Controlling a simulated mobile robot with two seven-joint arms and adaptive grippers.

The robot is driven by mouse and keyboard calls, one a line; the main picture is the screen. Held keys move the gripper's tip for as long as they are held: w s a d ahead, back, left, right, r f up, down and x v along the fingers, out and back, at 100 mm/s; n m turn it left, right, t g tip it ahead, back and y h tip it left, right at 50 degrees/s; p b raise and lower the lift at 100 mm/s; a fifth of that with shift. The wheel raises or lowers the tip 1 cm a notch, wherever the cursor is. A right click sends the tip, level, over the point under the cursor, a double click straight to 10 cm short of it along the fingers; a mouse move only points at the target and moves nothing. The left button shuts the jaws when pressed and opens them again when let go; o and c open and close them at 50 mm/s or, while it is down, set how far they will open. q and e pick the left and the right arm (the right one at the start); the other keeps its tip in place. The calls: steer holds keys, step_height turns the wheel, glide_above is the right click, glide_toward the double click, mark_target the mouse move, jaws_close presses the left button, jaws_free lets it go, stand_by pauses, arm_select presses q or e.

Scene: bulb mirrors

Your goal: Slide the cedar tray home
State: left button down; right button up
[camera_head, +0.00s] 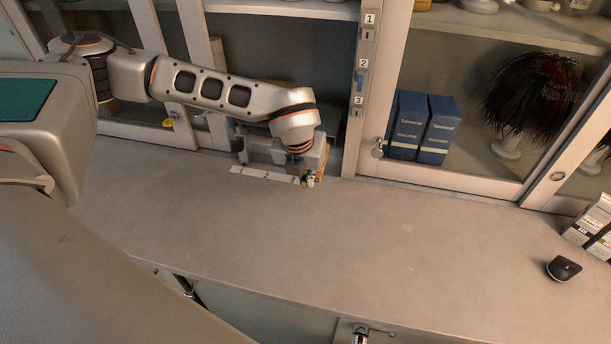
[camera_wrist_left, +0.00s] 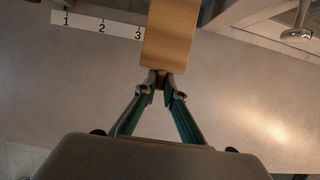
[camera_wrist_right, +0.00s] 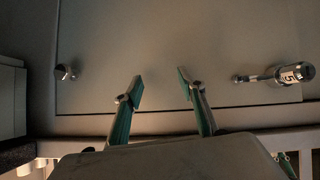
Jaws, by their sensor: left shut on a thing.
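The cedar tray (camera_wrist_left: 170,35) shows in the left wrist view as a pale-brown wooden piece running away from my fingers, beside the mark 3 end of a white strip (camera_wrist_left: 95,24). My left gripper (camera_wrist_left: 160,78) is shut on a small wooden knob at its near end. In the head view my left gripper (camera_head: 308,178) is low over the counter by the cabinet opening, and the strip (camera_head: 263,174) lies just left of its tip. The arm hides most of the tray there. My right gripper (camera_wrist_right: 160,80) is open and empty in the right wrist view, facing a flat panel.
A glass-fronted cabinet stands behind the counter (camera_head: 240,240), with blue boxes (camera_head: 425,128) and a dark wig (camera_head: 535,95) inside. A small black object (camera_head: 564,268) lies at the right. The panel by my right gripper has a knob (camera_wrist_right: 65,72) and a lock (camera_wrist_right: 290,73).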

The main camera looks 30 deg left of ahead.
arm_select(q)
steer(key=shift+f+b, duration=0.1)
steer(key=shift+b, duration=0.45)
steer(key=shift+w+a+f+b, duration=0.15)
steer(key=shift+w+f+b, duration=0.3)
steer(key=shift+w, duration=0.2)
steer(key=shift+w+a+f+b, duration=0.1)
steer(key=shift+w+f+b, duration=0.25)
steer(key=shift+w+b, duration=0.2)
steer(key=shift+w+a+f+b, duration=0.15)
steer(key=shift+w+f+b, duration=0.15)
steer(key=shift+w, duration=0.25)
steer(key=shift+w+a+f+b, duration=0.15)
steer(key=shift+w+f+b, duration=0.15)
steer(key=shift+w, duration=0.25)
steer(key=shift+w, duration=0.1)
